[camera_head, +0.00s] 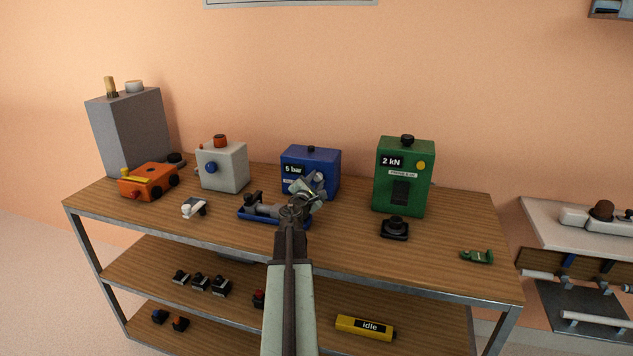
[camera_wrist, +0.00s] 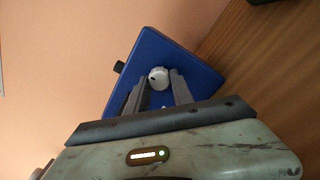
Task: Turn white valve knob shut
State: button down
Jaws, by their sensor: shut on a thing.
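The white valve knob (camera_wrist: 158,77) is a small round knob on the side of the blue box (camera_wrist: 150,50), seen in the wrist view. My gripper (camera_wrist: 160,84) has one finger on either side of the knob and is shut on it. In the head view the blue box (camera_head: 323,160) stands on the bench top with a "5 bar" display and a dark knob on top. There my gripper (camera_head: 309,188) reaches its front, and the white knob is hidden behind it.
A blue tray with a grey fitting (camera_head: 262,212) lies just left of my arm. A pale grey box (camera_head: 222,168) and orange device (camera_head: 147,184) stand further left. A green "2 kN" box (camera_head: 404,165) and black knob (camera_head: 395,228) stand right. The bench's right front is mostly clear.

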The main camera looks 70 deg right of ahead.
jog(key=c, duration=1.1)
grip_release()
jog(key=a, duration=0.7)
jog(key=shift+s+a, duration=0.25)
jog(key=shift+a, duration=0.15)
